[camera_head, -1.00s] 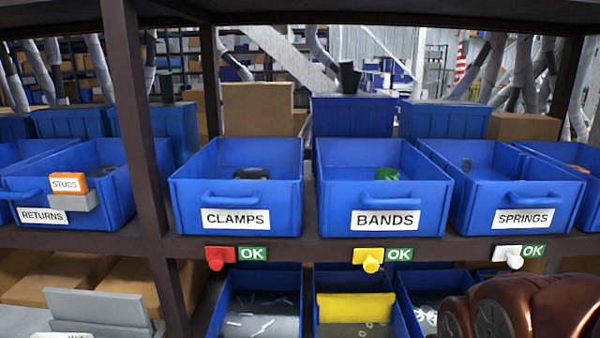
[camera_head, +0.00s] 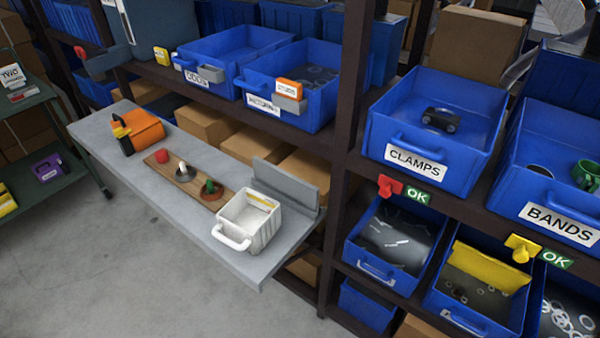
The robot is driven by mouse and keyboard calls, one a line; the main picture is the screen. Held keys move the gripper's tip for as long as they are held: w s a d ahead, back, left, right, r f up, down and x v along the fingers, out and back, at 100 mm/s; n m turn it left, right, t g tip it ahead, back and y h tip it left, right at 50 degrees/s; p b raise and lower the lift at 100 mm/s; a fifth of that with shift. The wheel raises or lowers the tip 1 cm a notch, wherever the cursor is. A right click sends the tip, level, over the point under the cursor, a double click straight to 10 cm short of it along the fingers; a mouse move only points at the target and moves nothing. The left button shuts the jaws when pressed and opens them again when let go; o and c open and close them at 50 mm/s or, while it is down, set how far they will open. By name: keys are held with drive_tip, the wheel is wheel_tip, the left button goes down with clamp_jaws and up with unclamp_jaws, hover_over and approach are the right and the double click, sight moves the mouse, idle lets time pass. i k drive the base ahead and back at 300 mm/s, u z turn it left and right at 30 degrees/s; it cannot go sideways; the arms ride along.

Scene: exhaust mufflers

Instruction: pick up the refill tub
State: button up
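A white open tub (camera_head: 249,222) with a loop handle at its front left stands upright near the right end of a grey bench (camera_head: 200,228). It is probably the refill tub; no label naming it so can be read. A yellowish label or strip shows inside at its back. My gripper is not in view.
A grey upright plate (camera_head: 287,187) stands behind the tub. Shelves with blue bins (camera_head: 433,125) and a dark post are at right. The floor (camera_head: 130,270) is clear.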

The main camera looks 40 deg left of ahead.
sight(249, 221)
drive_tip(key=u, duration=4.15)
drive_tip(key=i, duration=1.7)
drive_tip(key=z, duration=2.85)
